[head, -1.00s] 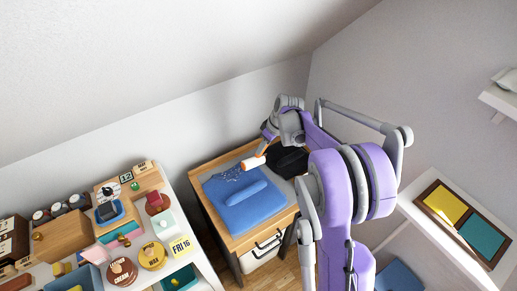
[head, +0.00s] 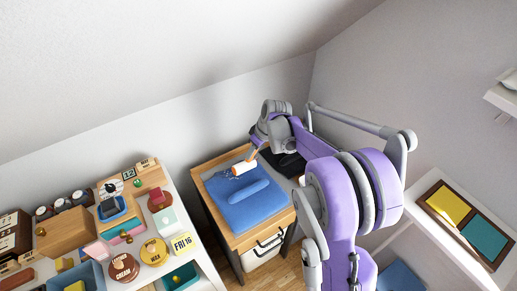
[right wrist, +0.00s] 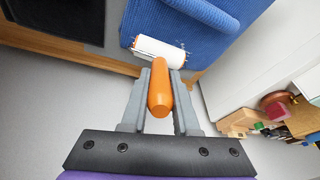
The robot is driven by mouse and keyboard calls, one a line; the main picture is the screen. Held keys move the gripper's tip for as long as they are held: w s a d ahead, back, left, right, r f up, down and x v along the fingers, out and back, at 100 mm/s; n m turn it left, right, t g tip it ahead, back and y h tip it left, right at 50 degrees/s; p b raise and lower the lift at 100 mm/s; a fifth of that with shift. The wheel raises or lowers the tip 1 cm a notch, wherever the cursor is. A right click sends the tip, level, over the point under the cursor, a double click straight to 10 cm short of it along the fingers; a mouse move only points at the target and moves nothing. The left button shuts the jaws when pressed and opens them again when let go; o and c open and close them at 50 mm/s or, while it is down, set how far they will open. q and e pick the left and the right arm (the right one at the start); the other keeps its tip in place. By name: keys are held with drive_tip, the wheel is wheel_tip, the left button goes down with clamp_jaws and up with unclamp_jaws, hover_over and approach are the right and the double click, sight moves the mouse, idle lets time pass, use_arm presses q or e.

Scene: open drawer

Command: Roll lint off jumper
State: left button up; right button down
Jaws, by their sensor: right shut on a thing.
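A blue folded jumper (head: 247,207) lies on the wooden cabinet top, with a rolled blue sleeve across it; its edge also shows in the right wrist view (right wrist: 210,52). My right gripper (right wrist: 160,75) is shut on the orange handle of a lint roller (right wrist: 158,50). The white roller head is at the jumper's far edge and seems to touch it; I cannot be sure of contact. My left gripper is not in view.
The wooden cabinet (head: 237,242) has a grey top and white drawers. A black item (head: 290,164) lies right of the jumper. A cluttered white shelf (head: 207,263) stands at left. A white shelf with a yellow and teal frame (head: 467,223) is at right.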

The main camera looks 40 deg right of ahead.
drive_tip(key=a, duration=0.7)
drive_tip(key=shift+w, duration=0.2)
idle(0.4)
drive_tip(key=shift+r, duration=0.1)
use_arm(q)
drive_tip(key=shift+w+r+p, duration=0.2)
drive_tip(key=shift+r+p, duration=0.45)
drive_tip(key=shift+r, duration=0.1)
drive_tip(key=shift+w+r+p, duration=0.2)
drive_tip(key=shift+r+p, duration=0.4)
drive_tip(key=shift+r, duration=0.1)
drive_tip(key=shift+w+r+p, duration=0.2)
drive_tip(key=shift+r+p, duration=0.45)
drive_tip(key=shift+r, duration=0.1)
use_arm(e)
drive_tip(key=shift+r, duration=2.95)
